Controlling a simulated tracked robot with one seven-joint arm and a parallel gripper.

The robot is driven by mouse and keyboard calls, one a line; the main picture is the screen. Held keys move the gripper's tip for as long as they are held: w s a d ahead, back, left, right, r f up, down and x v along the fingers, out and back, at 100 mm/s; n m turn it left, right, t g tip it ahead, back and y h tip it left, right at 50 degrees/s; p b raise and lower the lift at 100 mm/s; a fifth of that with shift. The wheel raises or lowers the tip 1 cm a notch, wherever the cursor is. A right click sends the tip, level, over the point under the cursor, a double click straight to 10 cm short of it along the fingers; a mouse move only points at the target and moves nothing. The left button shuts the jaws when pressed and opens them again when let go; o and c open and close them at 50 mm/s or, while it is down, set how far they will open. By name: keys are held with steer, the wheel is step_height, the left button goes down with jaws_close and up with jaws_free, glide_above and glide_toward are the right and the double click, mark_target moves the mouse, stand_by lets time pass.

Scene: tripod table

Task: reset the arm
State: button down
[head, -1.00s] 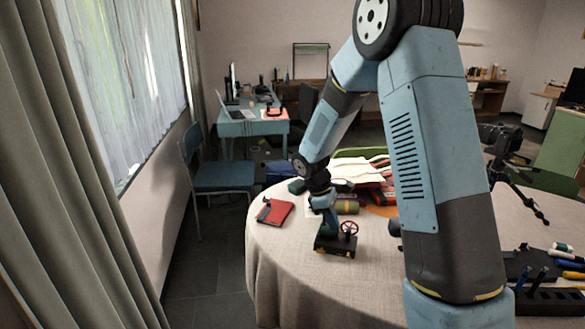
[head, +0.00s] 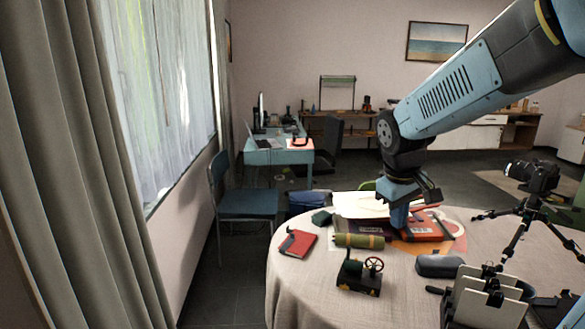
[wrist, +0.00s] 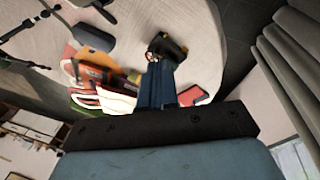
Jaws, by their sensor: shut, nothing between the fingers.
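My gripper (head: 398,217) points down over the stack of books and papers on the round table, with its fingers shut and empty. Its shut fingers also show in the wrist view (wrist: 157,85). My blue and dark arm comes in from the upper right of the head view. The cream-clothed table (head: 305,290) fills the lower right. The gripper partly covers the red book (head: 430,229); I cannot tell how far above it the fingertips are.
A model steam engine (head: 358,277), a green roll (head: 357,241) and a red notebook (head: 299,243) lie left of the gripper. A glasses case (head: 439,265), a tripod camera (head: 535,177) and a card holder (head: 474,304) stand right. Bare cloth lies at the left front.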

steer(key=s+r+m+t+y, duration=0.1)
steer(key=s+r+m+t, duration=0.2)
steer(key=s, duration=1.1)
step_height(320, 180, up, 3)
steer(key=shift+d+r+m+y, duration=0.15)
steer(key=shift+d+m+y, duration=0.2)
steer(key=shift+m, duration=0.75)
steer(key=shift+a, duration=0.1)
